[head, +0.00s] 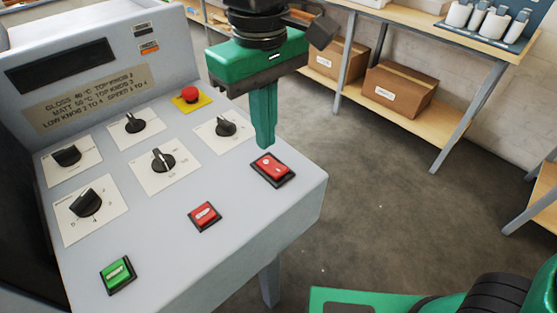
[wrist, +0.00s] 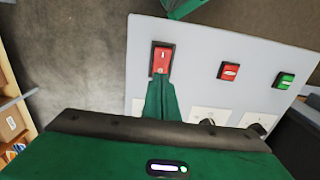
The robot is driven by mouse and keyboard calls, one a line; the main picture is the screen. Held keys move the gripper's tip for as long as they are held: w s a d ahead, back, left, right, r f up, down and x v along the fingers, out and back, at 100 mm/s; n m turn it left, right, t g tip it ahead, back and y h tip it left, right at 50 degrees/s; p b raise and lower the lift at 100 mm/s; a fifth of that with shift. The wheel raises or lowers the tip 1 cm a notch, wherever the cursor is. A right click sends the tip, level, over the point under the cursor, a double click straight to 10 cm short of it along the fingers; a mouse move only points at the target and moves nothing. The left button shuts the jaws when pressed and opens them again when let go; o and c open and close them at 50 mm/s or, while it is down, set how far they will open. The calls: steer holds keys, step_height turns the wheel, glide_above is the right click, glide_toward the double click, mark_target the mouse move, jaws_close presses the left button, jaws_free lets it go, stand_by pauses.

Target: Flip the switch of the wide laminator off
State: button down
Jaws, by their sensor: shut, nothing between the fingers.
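The wide laminator (head: 160,240) is a light grey machine with a sloped control panel. Its red rocker switch (head: 272,169) sits in a black frame at the panel's right corner, and it also shows in the wrist view (wrist: 162,58). My gripper (head: 266,143) is shut and empty, pointing down, with its green fingertips just above and behind the switch. In the wrist view the fingertips (wrist: 160,80) overlap the switch's lower edge. I cannot tell whether they touch it.
A red button (head: 205,216) and a green button (head: 117,275) lie left of the switch. Several black knobs (head: 163,160) and a red emergency stop (head: 190,94) are on the panel. Shelves with cardboard boxes (head: 400,88) stand behind. The floor to the right is clear.

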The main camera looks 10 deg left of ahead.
mark_target(267, 161)
steer(key=shift+r, duration=1.6)
steer(key=w+d+f+m, duration=0.2)
steer(key=w+d+m, duration=0.1)
steer(key=d, duration=0.6)
steer(key=w+d+f+m, duration=0.1)
steer(key=w+d+m, duration=0.1)
steer(key=d, duration=0.6)
steer(key=w+d+f+m, duration=0.2)
steer(key=w+d+m, duration=0.1)
steer(key=d, duration=0.6)
steer(key=s+d+f+m, duration=0.4)
steer(key=s+d, duration=0.3)
steer(key=d, duration=0.4)
steer(key=s+d+f+m, duration=0.4)
steer(key=s+d, duration=0.4)
steer(key=d, duration=0.2)
steer(key=shift+d+f, duration=0.4)
steer(key=shift+f, duration=0.25)
